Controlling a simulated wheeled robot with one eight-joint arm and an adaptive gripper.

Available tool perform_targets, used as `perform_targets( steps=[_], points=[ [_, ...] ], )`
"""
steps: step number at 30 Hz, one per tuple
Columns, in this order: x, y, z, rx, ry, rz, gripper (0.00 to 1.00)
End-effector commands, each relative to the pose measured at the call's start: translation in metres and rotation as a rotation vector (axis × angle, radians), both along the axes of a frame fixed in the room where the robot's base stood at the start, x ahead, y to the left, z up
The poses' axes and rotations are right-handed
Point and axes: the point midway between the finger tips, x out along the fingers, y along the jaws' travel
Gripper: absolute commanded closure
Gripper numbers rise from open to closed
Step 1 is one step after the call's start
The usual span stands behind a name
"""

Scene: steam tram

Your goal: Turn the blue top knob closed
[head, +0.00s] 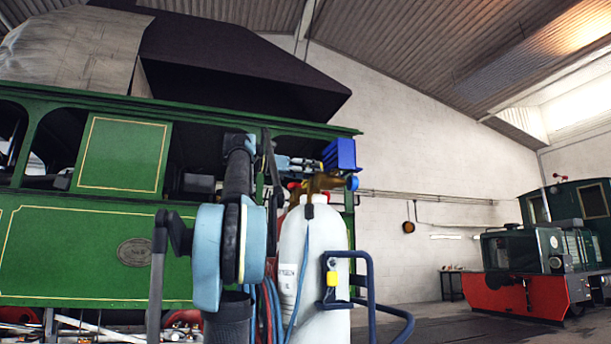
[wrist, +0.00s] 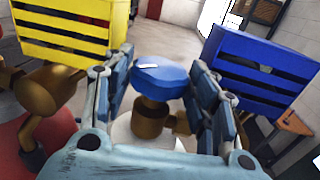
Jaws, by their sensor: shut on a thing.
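The blue top knob (wrist: 160,79) sits on a brass valve (wrist: 151,118) above a white cylinder, in the middle of the wrist view. My gripper (wrist: 160,84) has one finger on each side of the knob and is shut on it. A small white mark shows on the knob's top. In the head view, my gripper (head: 306,163) is above the brass valve (head: 318,184) of the white cylinder (head: 314,255). I cannot clearly make out the top knob there. A small blue round part (head: 352,183) shows at the valve's right side.
A slatted blue box (wrist: 262,70) stands close right of my fingers, and a slatted yellow box (wrist: 65,32) close left, near a red cylinder (wrist: 50,133). A dark blue trolley frame (head: 368,270) and hoses surround the cylinder. The green tram (head: 90,250) is behind.

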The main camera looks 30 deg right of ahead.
Motion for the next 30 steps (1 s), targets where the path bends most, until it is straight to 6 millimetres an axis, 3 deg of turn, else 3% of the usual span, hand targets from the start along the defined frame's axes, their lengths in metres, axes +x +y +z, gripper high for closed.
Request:
perform_targets(
  steps=[12, 13, 15, 30],
  points=[
    [0.0026, -0.0001, 0.0013, -0.004, 0.002, 0.006, 0.71],
    [0.0027, -0.0002, 0.0013, -0.004, 0.002, 0.006, 0.41],
    [0.0024, -0.0001, 0.0011, -0.004, 0.002, 0.006, 0.27],
    [0.0023, 0.0069, 0.0004, -0.001, 0.000, 0.004, 0.27]
  ],
)
